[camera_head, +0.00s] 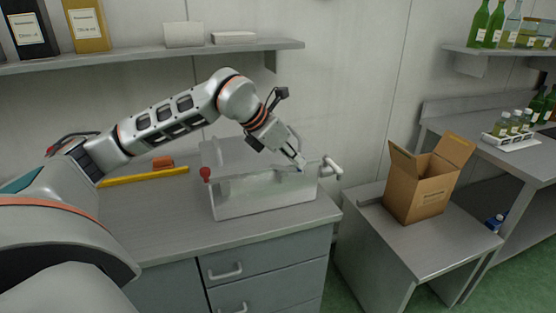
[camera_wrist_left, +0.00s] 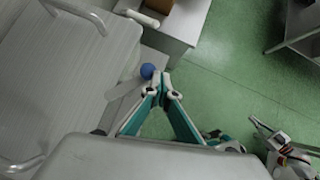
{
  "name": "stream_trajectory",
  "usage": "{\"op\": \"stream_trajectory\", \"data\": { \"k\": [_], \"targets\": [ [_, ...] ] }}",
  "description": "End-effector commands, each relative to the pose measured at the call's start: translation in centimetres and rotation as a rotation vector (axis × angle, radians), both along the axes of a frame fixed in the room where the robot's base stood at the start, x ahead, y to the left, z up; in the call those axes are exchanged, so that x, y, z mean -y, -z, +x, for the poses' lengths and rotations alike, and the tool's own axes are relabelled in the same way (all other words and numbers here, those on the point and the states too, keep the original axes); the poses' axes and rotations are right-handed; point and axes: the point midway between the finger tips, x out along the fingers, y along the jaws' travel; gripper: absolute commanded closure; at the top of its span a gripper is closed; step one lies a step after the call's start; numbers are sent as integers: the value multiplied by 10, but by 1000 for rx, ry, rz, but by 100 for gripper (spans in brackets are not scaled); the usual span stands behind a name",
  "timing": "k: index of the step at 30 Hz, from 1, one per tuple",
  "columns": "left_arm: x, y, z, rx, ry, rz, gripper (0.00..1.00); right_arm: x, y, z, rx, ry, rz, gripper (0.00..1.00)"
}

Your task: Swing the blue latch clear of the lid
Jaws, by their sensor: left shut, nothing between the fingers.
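A clear-walled box (camera_head: 245,197) stands on the counter, with a flat grey lid (camera_head: 226,153) on top. The lid also shows in the left wrist view (camera_wrist_left: 62,75). The latch's blue ball knob (camera_wrist_left: 147,71) sits at the end of a short grey bar beside the lid's edge; I cannot make out the blue knob in the head view. My left gripper (camera_head: 300,163) is at the box's right end. In the wrist view its closed fingertips (camera_wrist_left: 163,83) are just right of the blue knob, empty; I cannot tell whether they touch it. My right gripper (camera_wrist_left: 260,127) is low at the right.
A red knob (camera_head: 205,173) is at the box's left front corner. A pale handle (camera_head: 331,168) sticks out at its right end. A yellow bar (camera_head: 145,176) lies behind left. An open cardboard box (camera_head: 420,188) stands on a lower table to the right, across a gap.

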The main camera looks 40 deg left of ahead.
Motion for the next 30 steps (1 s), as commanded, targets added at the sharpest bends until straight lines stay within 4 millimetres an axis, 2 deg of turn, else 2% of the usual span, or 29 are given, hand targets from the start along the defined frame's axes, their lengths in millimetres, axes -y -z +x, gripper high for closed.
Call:
{"op": "stream_trajectory", "data": {
  "k": [15,30],
  "targets": [
    [1,-1,14,2,-1,1,100,0,-8,1,4,0,1,100],
    [0,0,17,1,-1,1,100,-1,-9,1,4,0,1,100]
  ]
}}
